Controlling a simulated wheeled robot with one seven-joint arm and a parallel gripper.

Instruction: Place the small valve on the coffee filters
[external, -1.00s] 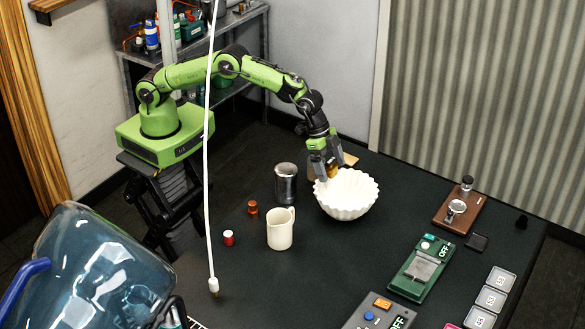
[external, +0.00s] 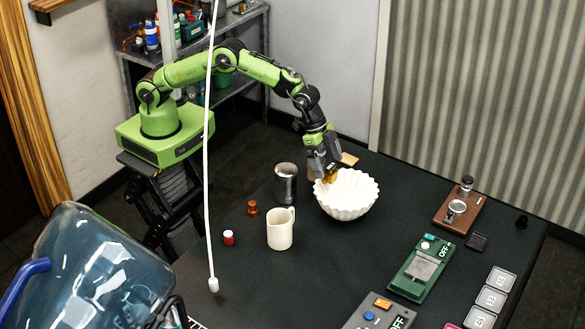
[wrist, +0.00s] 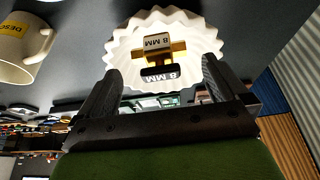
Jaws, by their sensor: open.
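The coffee filters (external: 350,211) are a white fluted stack shaped like a bowl on the dark table, and they fill the top middle of the wrist view (wrist: 122,48). The small valve (wrist: 150,57) is brass with a white and a black end, each labelled 8 MM. It appears between my finger tips against the inside of the filters. Whether the valve rests on the filters is unclear.
A cream mug (external: 279,233) and a dark metal cup (external: 286,184) stand left of the filters. A brown fitting (external: 252,208) and a red-topped piece (external: 228,238) are further left. A green scale (external: 422,268) and a brown board (external: 460,208) lie right.

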